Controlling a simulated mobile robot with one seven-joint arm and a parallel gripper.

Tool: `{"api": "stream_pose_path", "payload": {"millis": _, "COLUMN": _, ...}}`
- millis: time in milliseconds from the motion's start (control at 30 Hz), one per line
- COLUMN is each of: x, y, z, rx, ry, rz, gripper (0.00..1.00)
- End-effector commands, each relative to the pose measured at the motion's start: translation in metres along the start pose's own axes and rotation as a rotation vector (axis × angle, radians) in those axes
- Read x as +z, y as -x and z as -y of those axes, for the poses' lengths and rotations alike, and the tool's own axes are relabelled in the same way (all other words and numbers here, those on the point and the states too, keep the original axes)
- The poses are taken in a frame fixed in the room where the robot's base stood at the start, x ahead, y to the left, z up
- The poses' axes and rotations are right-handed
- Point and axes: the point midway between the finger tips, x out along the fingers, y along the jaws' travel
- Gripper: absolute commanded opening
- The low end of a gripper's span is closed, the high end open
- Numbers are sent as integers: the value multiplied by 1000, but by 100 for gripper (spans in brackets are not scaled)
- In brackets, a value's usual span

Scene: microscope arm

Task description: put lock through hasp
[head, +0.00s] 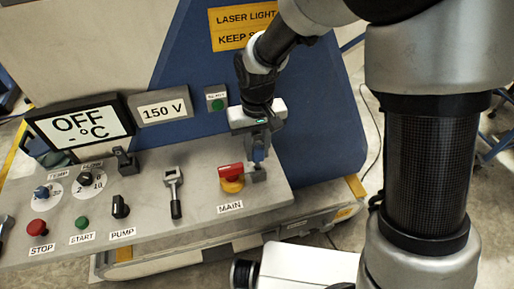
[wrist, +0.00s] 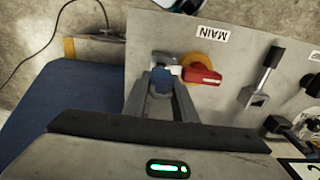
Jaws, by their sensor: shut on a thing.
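The blue lock (head: 258,154) is held in my gripper (head: 258,158) above the right end of the grey panel. In the wrist view, the lock's blue body (wrist: 162,80) is between my two fingertips (wrist: 162,88), which are shut on it. The MAIN switch has a red handle (head: 230,171) on a yellow round base (head: 232,186), just left of the lock. In the wrist view, the red handle (wrist: 203,75) is right beside the lock. A pale piece lies between them. I cannot tell whether the shackle passes through the hasp; the fingers and lock hide part of it.
Further left are the PUMP switch (head: 120,207), START button (head: 82,222) and STOP button (head: 38,228). The blue machine side (head: 315,110) rises behind the panel. The panel's right edge is close to my gripper.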

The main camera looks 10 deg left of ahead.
Motion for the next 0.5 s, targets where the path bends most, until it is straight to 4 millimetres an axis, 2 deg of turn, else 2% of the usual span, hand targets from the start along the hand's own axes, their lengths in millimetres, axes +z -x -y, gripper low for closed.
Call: {"api": "stream_pose_path", "payload": {"millis": 500, "x": 0, "y": -14, "z": 0, "rx": 0, "ry": 0, "rz": 0, "gripper": 0}}
